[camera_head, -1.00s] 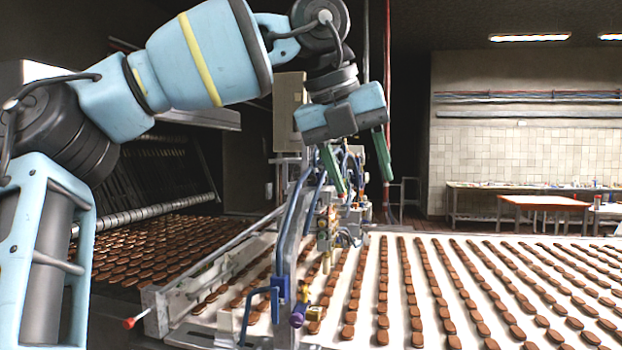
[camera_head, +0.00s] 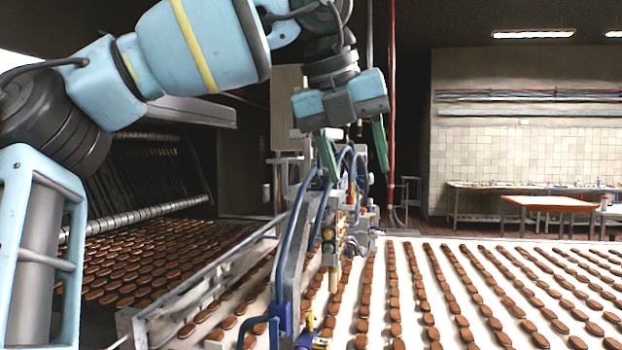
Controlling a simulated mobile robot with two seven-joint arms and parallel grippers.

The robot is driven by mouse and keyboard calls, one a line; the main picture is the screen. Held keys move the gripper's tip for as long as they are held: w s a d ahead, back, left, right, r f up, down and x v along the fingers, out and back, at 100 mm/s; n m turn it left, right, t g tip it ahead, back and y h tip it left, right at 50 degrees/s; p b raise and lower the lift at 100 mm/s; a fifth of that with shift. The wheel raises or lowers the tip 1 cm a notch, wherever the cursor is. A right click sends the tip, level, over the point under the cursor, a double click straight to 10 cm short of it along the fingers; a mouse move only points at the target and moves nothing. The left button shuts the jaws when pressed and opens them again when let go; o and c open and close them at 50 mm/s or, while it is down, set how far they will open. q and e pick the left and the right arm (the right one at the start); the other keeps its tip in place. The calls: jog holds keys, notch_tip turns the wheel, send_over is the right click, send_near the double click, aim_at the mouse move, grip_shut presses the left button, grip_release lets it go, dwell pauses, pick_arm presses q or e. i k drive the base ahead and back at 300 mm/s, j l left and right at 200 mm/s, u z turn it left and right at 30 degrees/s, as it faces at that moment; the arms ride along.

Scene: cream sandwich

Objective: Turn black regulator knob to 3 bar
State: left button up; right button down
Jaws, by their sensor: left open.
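My left gripper (camera_head: 355,160) has two green fingers spread apart, pointing down over the metal dosing machine (camera_head: 335,225) with its blue hoses and brass fittings. The fingertips sit just above or in front of the machine's upper part; I cannot tell whether they touch it. My right gripper is not in view.
Rows of brown biscuits lie on the white conveyor belt (camera_head: 452,318) at the right. More biscuits lie on the dark conveyor (camera_head: 150,262) at the left. A metal rail (camera_head: 215,275) runs between them. A table (camera_head: 547,202) stands far back at the right.

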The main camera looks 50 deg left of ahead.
aim_at(316, 183)
jog(key=i+j, duration=0.15)
jog(key=j, duration=0.25)
jog(key=i+j, duration=0.15)
jog(key=j, duration=0.25)
jog(key=i+j, duration=0.1)
jog(key=j, duration=0.35)
jog(key=i+j, duration=0.15)
jog(key=j, duration=0.25)
jog(key=i+j, duration=0.15)
jog(key=j, duration=0.25)
